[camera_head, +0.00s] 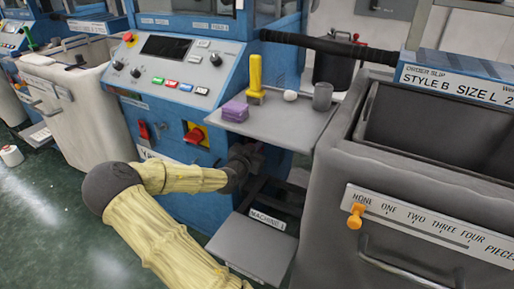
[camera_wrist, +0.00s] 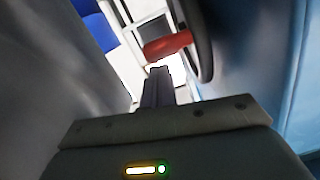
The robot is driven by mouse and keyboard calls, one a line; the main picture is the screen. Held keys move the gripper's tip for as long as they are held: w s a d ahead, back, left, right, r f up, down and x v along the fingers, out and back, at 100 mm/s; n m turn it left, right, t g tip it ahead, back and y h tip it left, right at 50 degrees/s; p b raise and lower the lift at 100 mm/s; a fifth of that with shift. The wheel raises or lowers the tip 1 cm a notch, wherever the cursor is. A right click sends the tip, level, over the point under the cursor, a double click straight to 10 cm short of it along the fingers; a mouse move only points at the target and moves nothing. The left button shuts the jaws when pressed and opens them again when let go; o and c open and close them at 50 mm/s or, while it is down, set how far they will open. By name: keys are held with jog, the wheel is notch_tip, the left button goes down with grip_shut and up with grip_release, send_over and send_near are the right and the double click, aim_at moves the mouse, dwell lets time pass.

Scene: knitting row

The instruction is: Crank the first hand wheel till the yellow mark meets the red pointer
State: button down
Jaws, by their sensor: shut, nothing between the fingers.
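In the wrist view a dark curved rim (camera_wrist: 203,42), seemingly the hand wheel, stands edge-on with a red grip-like piece (camera_wrist: 168,45) reaching left from it. My gripper (camera_wrist: 158,73) is shut and empty, its fingertips just below the red piece in the picture. I cannot tell whether they touch. In the head view my dark wrist (camera_head: 238,170) reaches in under the shelf beside the blue machine (camera_head: 180,117). The fingers and the wheel are not clear there. I can make out neither the yellow mark nor the red pointer.
A grey shelf (camera_head: 285,122) above my wrist holds a yellow-handled tool (camera_head: 255,78), a purple block (camera_head: 235,111), a white ball and a grey cup (camera_head: 322,96). A grey bin (camera_head: 335,200) stands close at right. A lower plate (camera_head: 250,247) juts out below.

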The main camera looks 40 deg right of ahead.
jog(key=r+p+v, duration=0.1)
jog(key=p+v, duration=0.3)
jog(key=v, duration=0.7)
jog(key=shift+s+r, duration=0.4)
jog(key=shift+s, duration=0.05)
